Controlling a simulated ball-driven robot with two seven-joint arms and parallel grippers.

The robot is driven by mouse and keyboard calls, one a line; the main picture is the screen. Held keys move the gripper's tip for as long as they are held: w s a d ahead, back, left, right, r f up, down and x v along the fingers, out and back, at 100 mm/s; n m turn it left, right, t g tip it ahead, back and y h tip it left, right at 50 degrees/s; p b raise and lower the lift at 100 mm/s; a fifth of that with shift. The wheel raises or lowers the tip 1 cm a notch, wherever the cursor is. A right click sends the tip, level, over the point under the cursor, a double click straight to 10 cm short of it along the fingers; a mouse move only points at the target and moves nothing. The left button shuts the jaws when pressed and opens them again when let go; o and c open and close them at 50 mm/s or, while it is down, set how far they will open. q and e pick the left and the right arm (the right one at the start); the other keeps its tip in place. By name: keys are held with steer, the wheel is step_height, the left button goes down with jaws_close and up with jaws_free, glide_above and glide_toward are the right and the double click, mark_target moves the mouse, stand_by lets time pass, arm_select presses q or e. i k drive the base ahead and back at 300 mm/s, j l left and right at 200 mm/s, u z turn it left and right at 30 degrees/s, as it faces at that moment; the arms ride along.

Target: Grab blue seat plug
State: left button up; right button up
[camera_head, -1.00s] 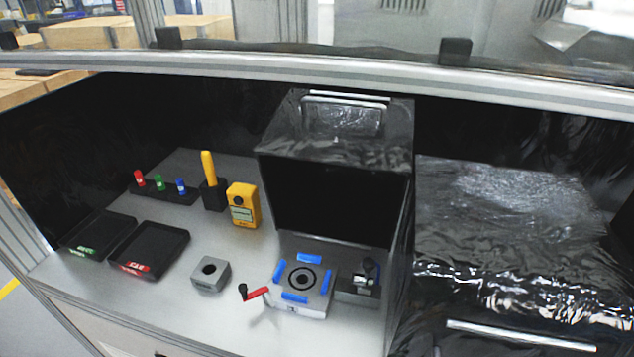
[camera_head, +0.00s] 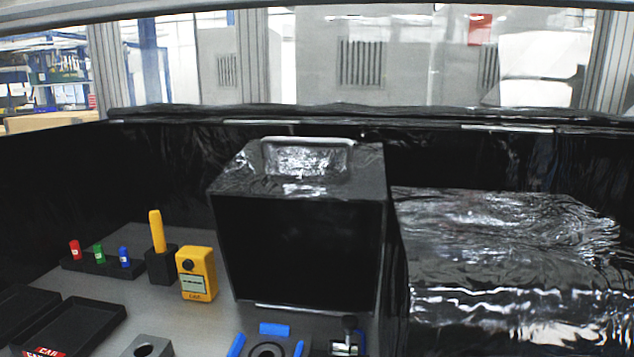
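The blue seat plug (camera_head: 124,256) stands upright in a low black rack (camera_head: 98,268) at the left of the bench. It is the rightmost plug in the rack. A green plug (camera_head: 99,252) and a red plug (camera_head: 75,249) stand in the same rack to its left. Neither of my grippers shows in the head view.
Right of the rack stand a yellow-handled tool (camera_head: 157,232) in a black holder (camera_head: 161,267) and a yellow meter (camera_head: 197,274). A black box (camera_head: 372,200) with an open front fills the middle. Black trays (camera_head: 112,312), a grey block (camera_head: 137,346) and a blue-padded fixture (camera_head: 274,329) lie in front.

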mark_target(123, 252)
steer(key=u, duration=1.25)
steer(key=i+j, duration=0.15)
steer(key=j, duration=0.25)
steer(key=i+j+z, duration=0.1)
steer(key=j, duration=0.3)
steer(key=i+j, duration=0.2)
steer(key=j, duration=0.2)
steer(key=i+j+z, duration=0.1)
steer(key=j, duration=0.3)
